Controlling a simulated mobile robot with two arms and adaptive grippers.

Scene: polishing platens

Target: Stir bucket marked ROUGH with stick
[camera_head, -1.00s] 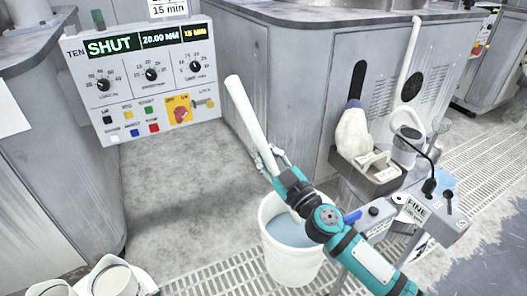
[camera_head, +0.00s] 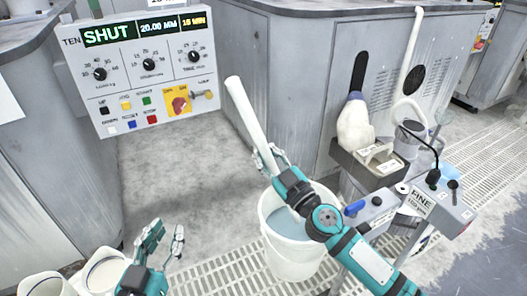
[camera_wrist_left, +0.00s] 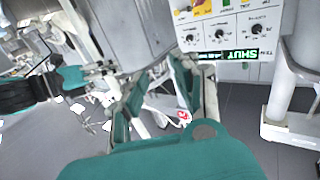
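A white bucket (camera_head: 291,262) with grey-blue liquid (camera_head: 284,224) stands on the floor grating at bottom centre. No ROUGH mark can be read on it. A long white stick (camera_head: 246,113) leans over the bucket, its upper end up and left. My right gripper (camera_head: 265,160) is shut on the stick above the bucket's far rim. The stick's lower end is hidden by my right arm. My left gripper (camera_head: 163,243) is open and empty, left of the bucket and apart from it. Its spread fingers also show in the left wrist view (camera_wrist_left: 165,88).
White containers (camera_head: 104,272) stand at bottom left, beside my left gripper. A control panel (camera_head: 145,72) reading SHUT is behind. A cart at right carries a FINE label (camera_head: 420,200), a grey box (camera_head: 368,170) and a white bottle (camera_head: 355,125).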

